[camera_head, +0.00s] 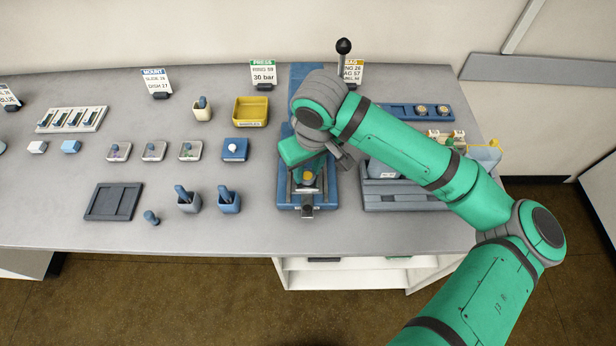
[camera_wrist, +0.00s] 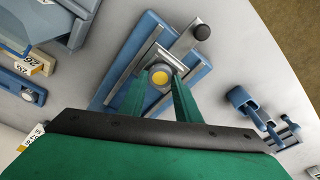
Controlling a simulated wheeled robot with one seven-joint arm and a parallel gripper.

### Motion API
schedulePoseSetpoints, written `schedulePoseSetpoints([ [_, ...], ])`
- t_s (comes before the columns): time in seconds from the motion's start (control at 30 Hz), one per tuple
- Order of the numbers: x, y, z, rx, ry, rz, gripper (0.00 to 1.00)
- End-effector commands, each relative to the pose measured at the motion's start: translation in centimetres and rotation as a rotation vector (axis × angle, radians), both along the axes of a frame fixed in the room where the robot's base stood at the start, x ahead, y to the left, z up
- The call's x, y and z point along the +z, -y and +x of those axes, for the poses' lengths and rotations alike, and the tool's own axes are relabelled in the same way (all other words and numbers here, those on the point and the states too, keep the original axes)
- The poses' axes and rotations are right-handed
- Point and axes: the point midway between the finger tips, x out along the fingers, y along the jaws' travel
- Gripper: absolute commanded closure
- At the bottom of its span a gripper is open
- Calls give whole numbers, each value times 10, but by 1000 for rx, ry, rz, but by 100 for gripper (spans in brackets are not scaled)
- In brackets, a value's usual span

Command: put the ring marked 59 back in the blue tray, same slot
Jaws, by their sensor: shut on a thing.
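My gripper (camera_wrist: 163,82) is over the blue press (camera_wrist: 120,85) and shut on a ring with a yellow centre (camera_wrist: 160,77), at the press's metal plate. Its mark cannot be read, and I cannot tell whether it still touches the plate. In the head view, the ring (camera_head: 308,176) shows between my gripper (camera_head: 306,178) and the front of the press (camera_head: 290,203). The blue tray (camera_head: 397,108) lies at the back right, with two tan-centred rings in its middle and right parts; my arm crosses in front of its left part.
The press lever has a black knob (camera_head: 344,46). A grey device (camera_head: 385,190) stands right of the press, partly behind my arm. A yellow bin (camera_head: 251,111) and a blue block (camera_head: 235,149) stand to the left. Free table lies left of the press.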

Motion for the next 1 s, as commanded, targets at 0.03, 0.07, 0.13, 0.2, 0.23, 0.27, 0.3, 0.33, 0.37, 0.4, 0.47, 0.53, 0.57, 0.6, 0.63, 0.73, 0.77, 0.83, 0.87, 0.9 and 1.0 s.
schedulePoseSetpoints([
  [0.03, 4, 0, 0, 1, 1, 0, 87],
  [0.07, 6, 0, 0, 1, 1, 0, 87],
  [0.13, 11, 0, 0, 1, 0, 0, 87],
  [0.2, 16, 0, 0, 1, 1, 0, 87],
  [0.23, 18, 0, 0, 1, 1, 0, 87],
  [0.27, 20, 0, 0, 1, 1, 0, 87],
  [0.3, 22, 0, 0, 1, 0, 0, 87],
  [0.33, 24, 0, 0, 1, 0, 0, 87],
  [0.37, 26, 0, 0, 1, 0, 0, 87],
  [0.4, 29, 0, 0, 0, 0, -1, 87],
  [0.47, 34, 0, 0, 0, 1, 0, 87],
  [0.53, 37, 0, 0, 1, 0, 0, 87],
  [0.57, 39, 0, 0, 1, 0, 0, 87],
  [0.6, 40, 0, 0, 1, 0, 0, 87],
  [0.63, 41, 0, 0, 1, 0, 0, 87],
  [0.73, 42, 0, 0, 1, 0, 0, 87],
  [0.77, 42, 0, 0, 0, 0, 0, 87],
  [0.83, 42, 0, 0, 0, 0, 0, 87],
  [0.87, 42, 0, 0, 0, 0, 0, 87],
  [0.9, 42, 0, 0, 0, 0, 0, 87],
  [1.0, 42, 0, 0, 0, 0, 0, 87],
])
